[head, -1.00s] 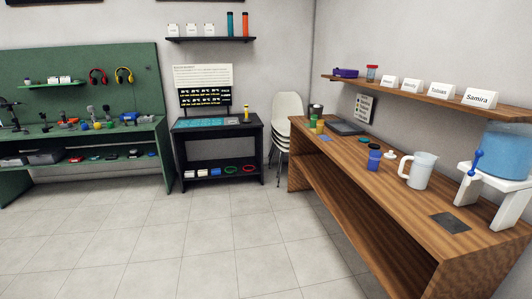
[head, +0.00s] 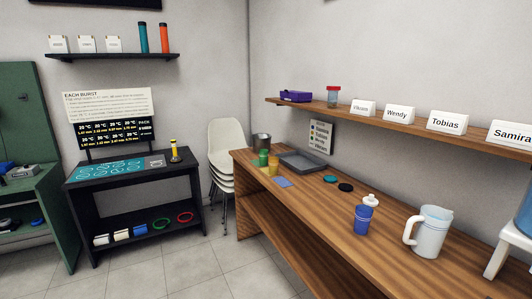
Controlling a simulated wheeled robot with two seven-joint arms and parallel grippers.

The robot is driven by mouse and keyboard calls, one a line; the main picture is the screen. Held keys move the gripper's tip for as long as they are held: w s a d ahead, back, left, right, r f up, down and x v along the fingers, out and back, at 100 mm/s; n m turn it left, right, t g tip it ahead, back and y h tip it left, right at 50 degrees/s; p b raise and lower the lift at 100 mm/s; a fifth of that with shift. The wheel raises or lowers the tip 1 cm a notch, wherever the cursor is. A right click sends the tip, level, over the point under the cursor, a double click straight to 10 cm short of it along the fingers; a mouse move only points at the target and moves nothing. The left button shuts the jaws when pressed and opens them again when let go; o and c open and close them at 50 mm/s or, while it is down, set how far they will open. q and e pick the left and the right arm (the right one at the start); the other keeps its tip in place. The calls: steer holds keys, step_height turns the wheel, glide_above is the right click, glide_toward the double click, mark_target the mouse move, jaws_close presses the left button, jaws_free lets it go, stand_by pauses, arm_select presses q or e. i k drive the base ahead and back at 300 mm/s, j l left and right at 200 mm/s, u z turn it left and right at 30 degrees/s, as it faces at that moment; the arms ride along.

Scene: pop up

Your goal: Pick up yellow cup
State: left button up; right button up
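The yellow cup (head: 273,169) stands upright near the far left end of the wooden counter (head: 330,213) in the head view. A green cup (head: 263,158) stands just behind and left of it, close to it. A metal container (head: 261,142) stands behind both. Neither of my grippers shows in the head view.
A grey tray (head: 303,162) lies right of the yellow cup. A shelf (head: 400,120) with name cards hangs above. Stacked chairs (head: 225,155) stand left of the counter; floor (head: 215,265) is clear.

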mark_target(274, 162)
steer(key=i+j+u, duration=0.55)
steer(key=i, duration=0.4)
steer(key=i+j+u, duration=0.3)
steer(key=i, duration=0.2)
steer(key=i+u, duration=0.25)
steer(key=i, duration=0.25)
steer(key=i+j+z, duration=0.1)
steer(key=i+z, duration=0.3)
steer(key=i+j+z, duration=0.2)
steer(key=i+z, duration=0.2)
steer(key=i+j+z, duration=0.4)
steer(key=i+l, duration=0.05)
